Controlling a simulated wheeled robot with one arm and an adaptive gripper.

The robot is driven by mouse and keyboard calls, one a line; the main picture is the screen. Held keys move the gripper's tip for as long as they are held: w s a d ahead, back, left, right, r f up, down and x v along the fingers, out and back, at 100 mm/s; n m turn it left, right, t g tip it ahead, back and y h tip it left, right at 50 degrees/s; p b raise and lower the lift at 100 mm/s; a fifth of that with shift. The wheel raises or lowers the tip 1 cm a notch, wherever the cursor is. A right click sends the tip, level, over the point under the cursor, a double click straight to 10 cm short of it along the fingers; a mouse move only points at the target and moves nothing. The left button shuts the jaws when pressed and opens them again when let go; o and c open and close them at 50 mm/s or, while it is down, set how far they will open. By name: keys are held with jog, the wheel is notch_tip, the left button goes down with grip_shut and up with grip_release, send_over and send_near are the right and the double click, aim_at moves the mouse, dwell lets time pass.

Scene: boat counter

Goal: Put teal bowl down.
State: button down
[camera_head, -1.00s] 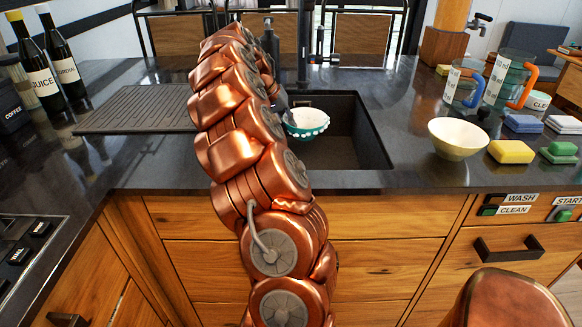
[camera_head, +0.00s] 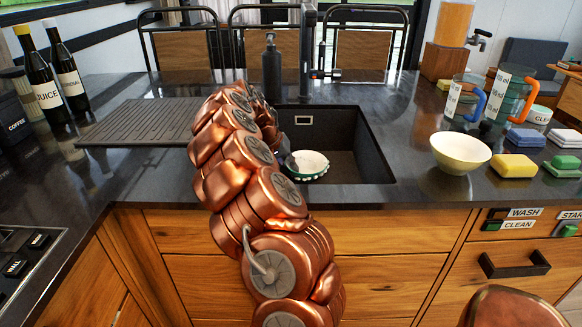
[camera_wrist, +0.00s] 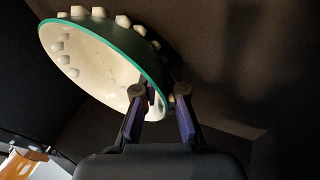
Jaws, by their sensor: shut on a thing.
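The teal bowl (camera_head: 307,163) has a cream inside, a teal rim and pale knobs around its outside. It is inside the dark sink (camera_head: 345,165), and I cannot tell whether it touches the sink floor. My gripper (camera_wrist: 160,92) is shut on the bowl's rim in the wrist view, where the bowl (camera_wrist: 95,62) fills the upper left. In the head view my copper arm reaches into the sink and hides most of the gripper and the bowl's left side.
A ribbed drainboard (camera_head: 140,118) lies left of the sink. A cream bowl (camera_head: 460,152), a yellow sponge (camera_head: 514,166) and glass mugs (camera_head: 510,95) stand to the right. The tap (camera_head: 308,55) and a dark soap bottle (camera_head: 271,70) rise behind the sink.

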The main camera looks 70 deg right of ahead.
jog(key=c, duration=1.7)
grip_release()
jog(key=shift+f, duration=0.1)
jog(key=o, duration=0.4)
jog(key=shift+o, duration=0.2)
jog(key=v, duration=1.2)
jog(key=shift+r+p, duration=0.25)
jog(key=shift+p, duration=0.05)
